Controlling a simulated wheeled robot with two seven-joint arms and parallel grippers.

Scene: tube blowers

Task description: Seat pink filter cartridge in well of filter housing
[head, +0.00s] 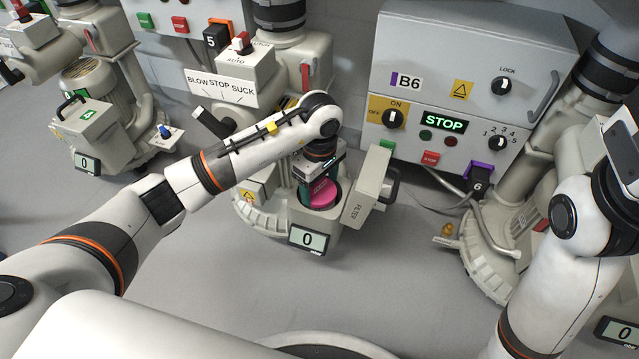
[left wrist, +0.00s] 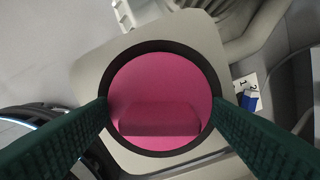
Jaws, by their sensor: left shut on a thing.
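The pink filter cartridge (head: 323,195) is at the round dark well of the filter housing (head: 326,222), below my left gripper (head: 318,180). In the left wrist view the pink cartridge (left wrist: 160,85) is a round disc with a raised bar across its lower part. The green fingers of my left gripper (left wrist: 161,106) are shut on the cartridge from both sides. How deep the cartridge sits is hidden. My right arm shows at the right edge of the head view, but its gripper is not visible.
The housing's lid (head: 368,188), marked FILTER, stands open to the right of the well. A display (head: 308,239) reading 0 is at the housing's front. A control box (head: 460,85) marked B6 shows STOP behind. Bare grey floor lies in front of the housing.

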